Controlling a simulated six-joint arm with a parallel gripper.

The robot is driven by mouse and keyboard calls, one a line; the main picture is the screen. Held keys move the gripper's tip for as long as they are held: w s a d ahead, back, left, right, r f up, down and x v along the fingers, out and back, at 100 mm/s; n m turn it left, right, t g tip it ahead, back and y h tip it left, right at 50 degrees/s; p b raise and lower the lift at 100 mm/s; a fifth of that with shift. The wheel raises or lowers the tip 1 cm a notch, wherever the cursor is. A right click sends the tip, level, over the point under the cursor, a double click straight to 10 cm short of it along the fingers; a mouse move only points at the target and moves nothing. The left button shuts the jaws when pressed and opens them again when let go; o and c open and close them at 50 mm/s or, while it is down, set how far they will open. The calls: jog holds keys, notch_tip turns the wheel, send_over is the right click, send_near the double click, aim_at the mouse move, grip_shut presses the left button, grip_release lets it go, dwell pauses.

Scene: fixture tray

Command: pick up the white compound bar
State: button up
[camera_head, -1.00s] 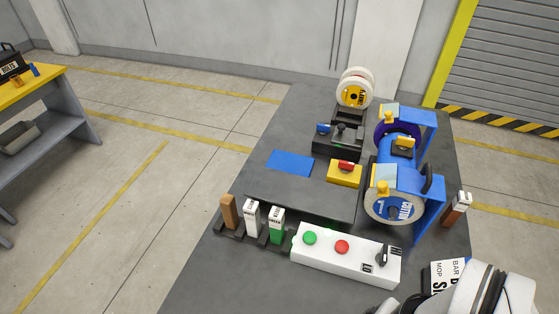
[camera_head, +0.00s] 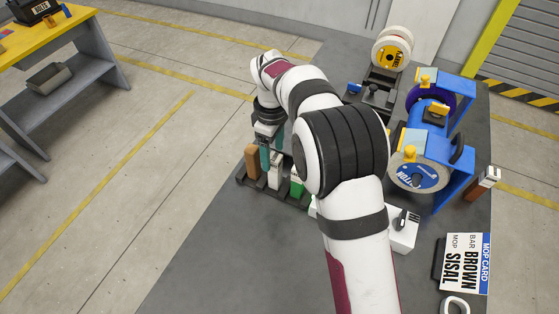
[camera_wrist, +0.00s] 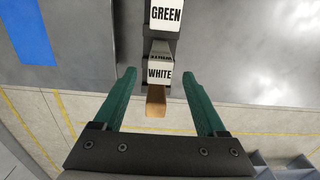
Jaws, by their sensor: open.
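The white compound bar (camera_head: 275,176) stands upright in the dark rack, between the brown bar (camera_head: 252,161) and the green bar (camera_head: 297,183). Its top, marked WHITE, shows in the wrist view (camera_wrist: 159,72). My gripper (camera_head: 272,148) points down over the rack with its teal fingers apart. In the wrist view my gripper (camera_wrist: 158,75) is open and empty, and the white bar appears between its fingertips. I cannot tell how far the fingertips are above the bar. The green bar's top (camera_wrist: 165,15) and the brown bar (camera_wrist: 156,100) line up with it.
A blue machine (camera_head: 425,145) with wheels stands at the right. A white button box (camera_head: 403,232) is partly hidden by my arm. A card (camera_head: 465,262) reading BROWN and SISAL stands at front right. The front left of the table is clear.

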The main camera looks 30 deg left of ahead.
aim_at(275, 173)
jog(key=f, duration=0.8)
jog(key=shift+d+f, duration=0.2)
jog(key=shift+f, duration=0.2)
grip_shut()
